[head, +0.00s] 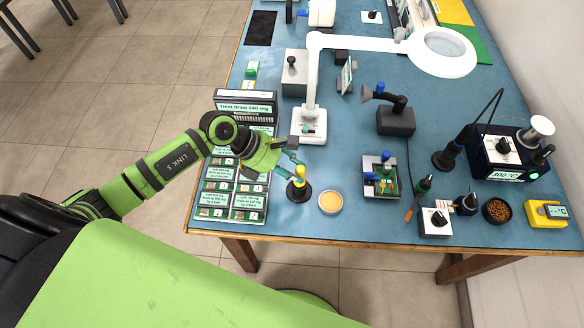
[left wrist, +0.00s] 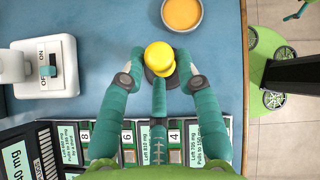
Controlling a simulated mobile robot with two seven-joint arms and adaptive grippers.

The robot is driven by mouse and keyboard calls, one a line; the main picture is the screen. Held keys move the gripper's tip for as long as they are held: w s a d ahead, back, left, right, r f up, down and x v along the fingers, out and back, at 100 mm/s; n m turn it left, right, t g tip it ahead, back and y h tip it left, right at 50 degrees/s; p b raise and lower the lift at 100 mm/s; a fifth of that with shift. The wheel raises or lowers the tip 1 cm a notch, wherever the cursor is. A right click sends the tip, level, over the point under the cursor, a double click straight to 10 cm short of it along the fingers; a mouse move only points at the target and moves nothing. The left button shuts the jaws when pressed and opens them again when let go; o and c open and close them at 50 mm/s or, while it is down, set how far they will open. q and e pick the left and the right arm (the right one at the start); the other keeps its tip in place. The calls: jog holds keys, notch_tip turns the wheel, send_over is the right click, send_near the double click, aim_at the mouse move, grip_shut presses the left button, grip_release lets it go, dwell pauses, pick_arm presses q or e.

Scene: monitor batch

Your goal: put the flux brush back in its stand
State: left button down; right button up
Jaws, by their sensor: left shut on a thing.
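The flux brush appears to be the upright yellow piece (head: 300,170) near the front edge of the blue table. In the left wrist view its round yellow top (left wrist: 159,58) is seen nearly end-on. A dark round base (head: 299,194), probably the stand, is directly below it and also shows in the left wrist view (left wrist: 152,77). My left gripper (head: 291,171) is shut on the yellow piece, with its teal fingers around it in the left wrist view (left wrist: 160,80). I cannot tell whether the brush is seated in the base or held just above it. My right gripper is not seen.
A dish with amber contents (head: 330,202) stands close to the right of the base. Labelled boxes (head: 217,189) lie under my left arm. The white magnifier lamp base (head: 309,126) is behind. A circuit board holder (head: 381,176) stands further right.

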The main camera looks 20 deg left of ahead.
pick_arm(q)
jog(key=shift+f, duration=0.2)
jog(key=c, duration=0.8)
grip_release()
jog(key=shift+r, duration=0.1)
jog(key=v, duration=1.2)
